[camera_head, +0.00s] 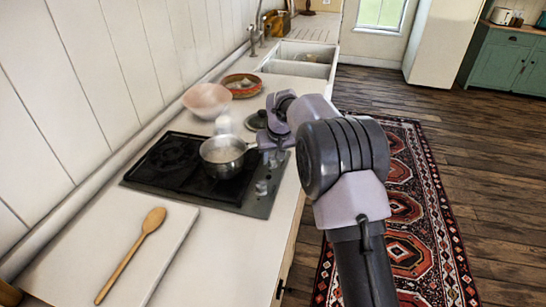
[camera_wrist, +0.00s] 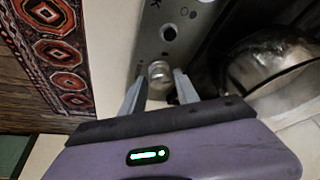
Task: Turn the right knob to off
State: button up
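The stove (camera_head: 236,205) is a dark hob with a grey metal control strip along its right edge. In the wrist view a round silver knob (camera_wrist: 159,72) on this strip (camera_wrist: 150,40) sits between the tips of my gripper (camera_wrist: 160,80). The two fingers stand apart on either side of it, with a narrow gap showing. A dark round spot (camera_wrist: 168,33) lies farther along the strip. In the head view a small knob (camera_head: 262,187) shows on the strip's near part, and my gripper (camera_head: 272,158) is over its far part, partly hidden by my arm. The knob's pointer is unclear.
A metal pot (camera_head: 222,155) stands on the hob, close to my gripper; it also shows in the wrist view (camera_wrist: 275,62). A bowl (camera_head: 207,100) and a red dish (camera_head: 241,85) stand behind. A wooden spoon (camera_head: 130,258) lies on a white board in front.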

grip_shut()
jog(key=m, duration=0.1)
jog(key=m+h+p, duration=0.1)
jog(key=m, duration=0.1)
jog(key=shift+a+m, duration=0.2)
jog(key=shift+m, duration=0.1)
jog(key=shift+a+m+h+p, duration=0.1)
jog(key=shift+m+h+p, duration=0.45)
jog(key=shift+m, duration=0.75)
jog(key=shift+o, duration=2.1)
grip_release()
